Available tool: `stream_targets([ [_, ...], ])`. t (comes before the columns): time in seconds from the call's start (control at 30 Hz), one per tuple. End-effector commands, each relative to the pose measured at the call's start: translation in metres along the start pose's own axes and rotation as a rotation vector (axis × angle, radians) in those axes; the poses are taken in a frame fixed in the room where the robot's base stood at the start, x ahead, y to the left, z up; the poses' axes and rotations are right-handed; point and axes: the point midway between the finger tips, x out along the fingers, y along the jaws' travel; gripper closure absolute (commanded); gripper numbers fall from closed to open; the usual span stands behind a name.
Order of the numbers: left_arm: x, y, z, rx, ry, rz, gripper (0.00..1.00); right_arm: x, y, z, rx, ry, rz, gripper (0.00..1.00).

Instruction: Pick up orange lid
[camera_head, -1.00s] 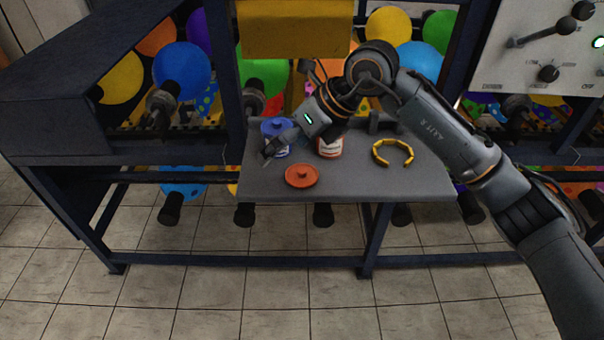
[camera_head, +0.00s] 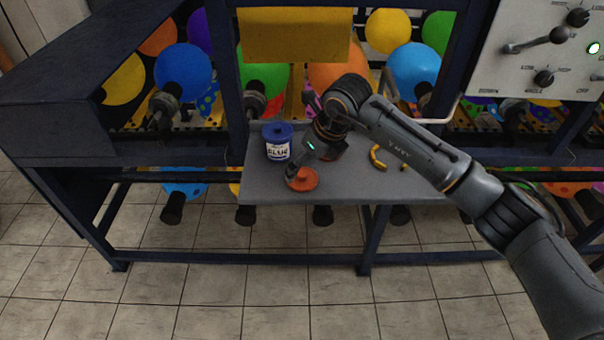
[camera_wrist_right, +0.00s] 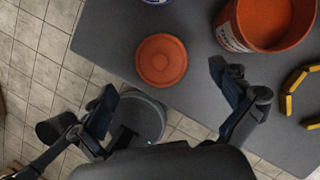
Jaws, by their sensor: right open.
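My left gripper is not in view.
A blue-lidded paint can (camera_head: 278,143) stands on the shelf behind and left of the lid. Balloons on dark holders sit in the rack behind. The shelf's front left is clear.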

Motion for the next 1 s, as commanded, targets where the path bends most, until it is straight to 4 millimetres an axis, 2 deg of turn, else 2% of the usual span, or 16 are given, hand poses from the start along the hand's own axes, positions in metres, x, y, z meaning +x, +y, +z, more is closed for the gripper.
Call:
stream_targets([
  [0.03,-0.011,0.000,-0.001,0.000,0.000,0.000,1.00,0.004,0.001,0.001,0.003,0.005,0.004,0.00],
  [0.1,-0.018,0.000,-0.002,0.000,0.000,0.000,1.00,0.015,0.001,0.000,0.002,0.005,0.005,0.00],
  [0.27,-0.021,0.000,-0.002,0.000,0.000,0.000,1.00,0.035,0.001,0.000,0.001,0.002,0.003,0.00],
  [0.53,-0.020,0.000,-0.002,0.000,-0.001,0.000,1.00,0.039,0.000,-0.001,0.000,-0.001,0.001,0.00],
  [0.6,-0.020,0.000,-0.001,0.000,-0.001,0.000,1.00,0.039,0.000,-0.001,0.000,0.000,0.001,0.15],
  [0.77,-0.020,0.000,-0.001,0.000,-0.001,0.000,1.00,0.039,0.000,-0.001,0.000,0.000,0.001,0.42],
  [1.0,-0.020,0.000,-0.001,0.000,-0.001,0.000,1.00,0.040,0.001,-0.001,0.000,0.002,0.002,0.52],
])
